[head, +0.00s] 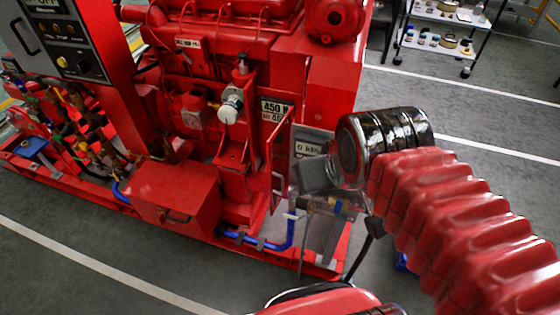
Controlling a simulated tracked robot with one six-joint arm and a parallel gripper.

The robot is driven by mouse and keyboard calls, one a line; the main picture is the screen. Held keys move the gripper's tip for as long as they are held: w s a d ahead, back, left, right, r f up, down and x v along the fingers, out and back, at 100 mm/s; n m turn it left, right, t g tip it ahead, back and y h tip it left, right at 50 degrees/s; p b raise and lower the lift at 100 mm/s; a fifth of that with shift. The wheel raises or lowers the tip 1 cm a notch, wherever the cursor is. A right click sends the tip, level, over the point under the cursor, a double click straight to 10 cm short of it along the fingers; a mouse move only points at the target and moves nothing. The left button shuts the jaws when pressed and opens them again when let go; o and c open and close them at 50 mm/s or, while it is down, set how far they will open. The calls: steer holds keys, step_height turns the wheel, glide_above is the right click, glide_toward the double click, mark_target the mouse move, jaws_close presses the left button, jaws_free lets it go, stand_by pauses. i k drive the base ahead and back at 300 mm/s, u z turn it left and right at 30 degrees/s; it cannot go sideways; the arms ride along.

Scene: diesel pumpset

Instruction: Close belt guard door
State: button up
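The belt guard door (280,160) looks like a narrow red panel with a handle on the right end of the red diesel pumpset. It stands edge-on and swung out, so it appears open. A placard is partly visible behind it. My gripper (318,235) is to the right of the door and lower, pointing down near the pumpset's base corner. It appears apart from the door. Its fingers are small and blend with the grey behind them, so I cannot tell how far apart they are. I see nothing clearly held.
A red box (172,192) with a handle sits at the front of the pumpset. A blue pipe (262,243) runs low beside the door. A control cabinet (72,50) stands at left and a shelf cart (440,35) at the back right. The front floor is clear.

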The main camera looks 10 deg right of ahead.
mark_target(289, 114)
steer(key=k, duration=1.3)
steer(key=u, duration=0.55)
steer(key=i, duration=1.5)
steer(key=u, duration=0.2)
